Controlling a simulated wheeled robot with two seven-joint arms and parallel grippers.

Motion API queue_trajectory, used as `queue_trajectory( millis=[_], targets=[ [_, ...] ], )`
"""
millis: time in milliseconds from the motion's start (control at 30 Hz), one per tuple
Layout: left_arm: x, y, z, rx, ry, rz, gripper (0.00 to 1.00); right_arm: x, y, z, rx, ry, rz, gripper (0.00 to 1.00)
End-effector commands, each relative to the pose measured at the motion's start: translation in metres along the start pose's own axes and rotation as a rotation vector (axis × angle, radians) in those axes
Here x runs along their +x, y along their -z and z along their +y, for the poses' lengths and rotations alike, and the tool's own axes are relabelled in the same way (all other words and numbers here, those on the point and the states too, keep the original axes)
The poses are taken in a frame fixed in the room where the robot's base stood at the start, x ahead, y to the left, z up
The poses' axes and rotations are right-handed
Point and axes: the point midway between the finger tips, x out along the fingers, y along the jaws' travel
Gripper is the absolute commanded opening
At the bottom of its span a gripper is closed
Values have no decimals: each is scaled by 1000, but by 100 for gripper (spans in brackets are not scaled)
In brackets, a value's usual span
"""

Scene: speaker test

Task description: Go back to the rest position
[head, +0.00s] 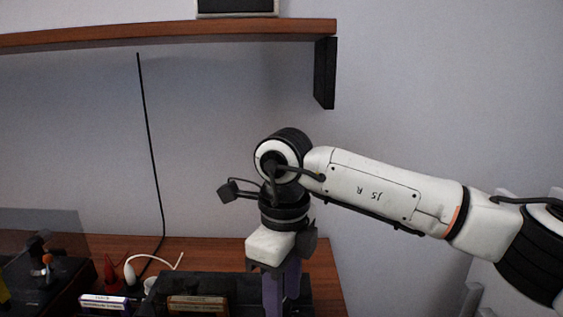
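My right arm comes in from the right, bends at the wrist and points straight down. My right gripper (281,292) is at the bottom of the head view, in front of the black box on the desk. Its purple-grey fingers run down toward the picture's lower edge. I cannot see whether they are apart or hold anything. My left gripper is not in view.
A wooden desk (325,285) holds a black box (215,283), small labelled boxes (104,302), a red item (113,274) and a dark device (45,275) at left. A wooden shelf (200,33) hangs above. The wall at right is bare.

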Motion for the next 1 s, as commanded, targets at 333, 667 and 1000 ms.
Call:
queue_trajectory(
  millis=[333, 667, 1000],
  targets=[
    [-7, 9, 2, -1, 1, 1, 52, -1, 0, -1, -395, -1, 1, 41],
    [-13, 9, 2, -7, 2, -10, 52, -1, -1, -2, -767, -2, 1, 41],
    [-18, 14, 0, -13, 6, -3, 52, 0, -2, -2, -1014, -1, 0, 41]
  ],
)
